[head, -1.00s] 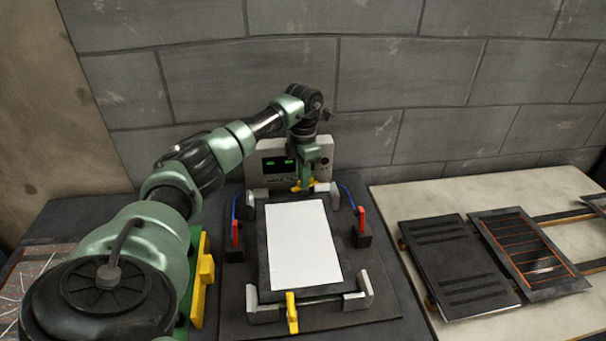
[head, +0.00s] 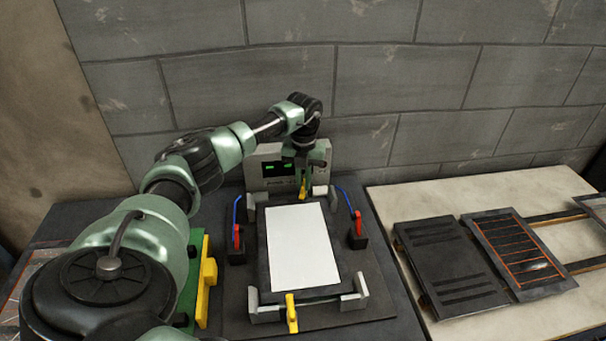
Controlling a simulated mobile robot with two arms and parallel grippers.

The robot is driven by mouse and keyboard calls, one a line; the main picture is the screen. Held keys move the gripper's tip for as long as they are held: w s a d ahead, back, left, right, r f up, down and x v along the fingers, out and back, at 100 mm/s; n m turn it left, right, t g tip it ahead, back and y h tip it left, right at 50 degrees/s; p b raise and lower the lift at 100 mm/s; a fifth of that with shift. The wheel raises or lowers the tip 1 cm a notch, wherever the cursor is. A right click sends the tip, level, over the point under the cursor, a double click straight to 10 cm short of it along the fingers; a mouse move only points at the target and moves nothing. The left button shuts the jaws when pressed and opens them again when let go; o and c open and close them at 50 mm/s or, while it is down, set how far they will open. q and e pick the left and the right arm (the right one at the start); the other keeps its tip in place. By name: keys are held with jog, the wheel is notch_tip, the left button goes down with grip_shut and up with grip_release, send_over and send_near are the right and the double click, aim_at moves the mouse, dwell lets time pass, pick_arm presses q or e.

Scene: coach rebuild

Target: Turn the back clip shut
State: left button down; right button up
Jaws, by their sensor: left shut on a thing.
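The yellow back clip (head: 303,190) sits at the middle of the fixture's back edge, partly hidden by my gripper. It now points roughly front to back, towards the panel. My left gripper (head: 303,179) reaches down over it from above and is shut on it. A dark panel with a white sheet (head: 302,247) lies flat in the fixture between grey corner brackets. The yellow front clip (head: 291,313) at the near edge also points front to back. My right gripper is out of view.
A grey tester box (head: 268,168) with green displays stands behind the fixture. Red-handled probes (head: 237,237) on blue wires flank the panel. A dark slotted panel (head: 450,268) and an orange-lined panel (head: 517,255) lie on the pale bench at right.

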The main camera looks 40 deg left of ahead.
pick_arm(q)
jog(key=n+p, duration=0.1)
jog(key=n, duration=0.2)
jog(key=shift+w+r, duration=0.15)
jog(key=shift+n, duration=0.4)
jog(key=c, duration=1.5)
grip_release()
jog(key=shift+f, duration=0.2)
